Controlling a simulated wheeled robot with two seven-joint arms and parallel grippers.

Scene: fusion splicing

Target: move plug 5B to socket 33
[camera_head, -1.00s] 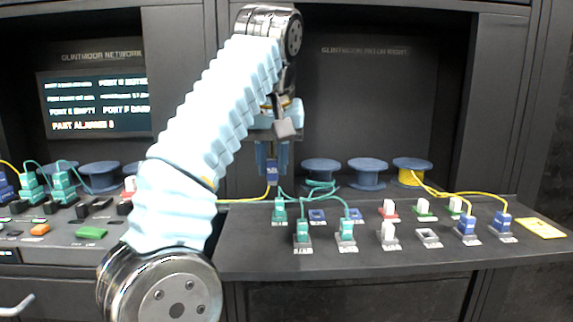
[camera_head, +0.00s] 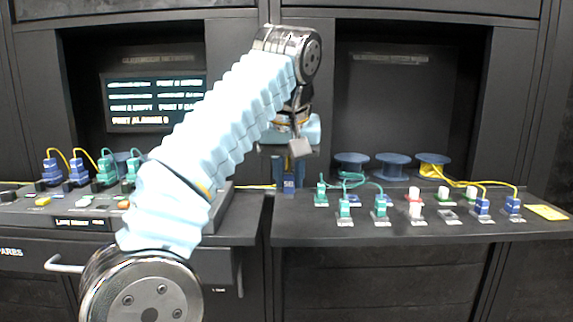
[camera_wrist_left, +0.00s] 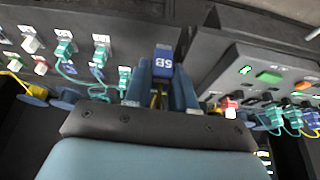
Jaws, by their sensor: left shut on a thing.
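The blue plug 5B (camera_head: 289,186) is in my left gripper (camera_head: 288,170). It hangs near the left end of the right-hand shelf, close to the gap between the two panels. In the left wrist view, plug 5B (camera_wrist_left: 163,62) shows its label between the two blue fingers of the gripper (camera_wrist_left: 162,80), with a yellow cable behind it. The socket labels are too small to read, so I cannot tell which is socket 33. A light empty socket (camera_head: 449,215) shows on the right shelf. My right gripper is not in view.
The right shelf (camera_head: 400,235) holds several teal, red, white, green and blue plugs with cables. Blue spools (camera_head: 392,165) stand behind. The left console (camera_head: 60,222) has blue and teal plugs with yellow and teal cables, and buttons. A screen (camera_head: 155,100) is behind my arm.

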